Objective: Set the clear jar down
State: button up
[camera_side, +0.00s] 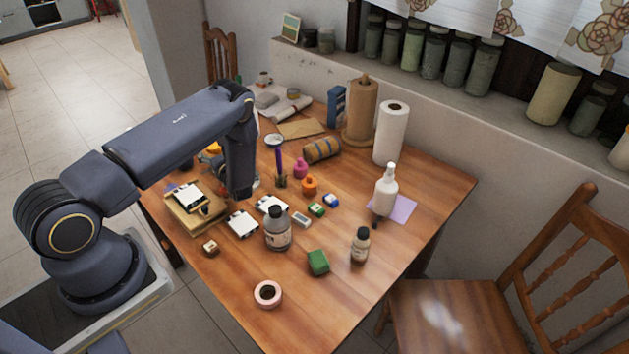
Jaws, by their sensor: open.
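My gripper (240,188) points down over the back left part of the wooden table. Its fingers are small and dark in this view; it is open. A grey, see-through-looking jar with a dark lid and a pale label (278,236) stands upright on the table, to the right of and nearer the camera than my gripper, apart from it. I cannot be sure that this is the clear jar. A small pale rounded thing (256,181) shows just right of my gripper, partly hidden by it. I cannot tell what it is.
White cards (242,224) and a cardboard box (188,216) lie near my gripper. A small bottle (360,246), a green block (318,262), a tape roll (268,293) and a white bottle (386,194) stand around. The table's (330,318) front right is clear.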

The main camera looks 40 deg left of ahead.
jog(key=shift+w+a, duration=0.15)
jog(key=shift+a, duration=0.2)
grip_shut()
dwell(0.6)
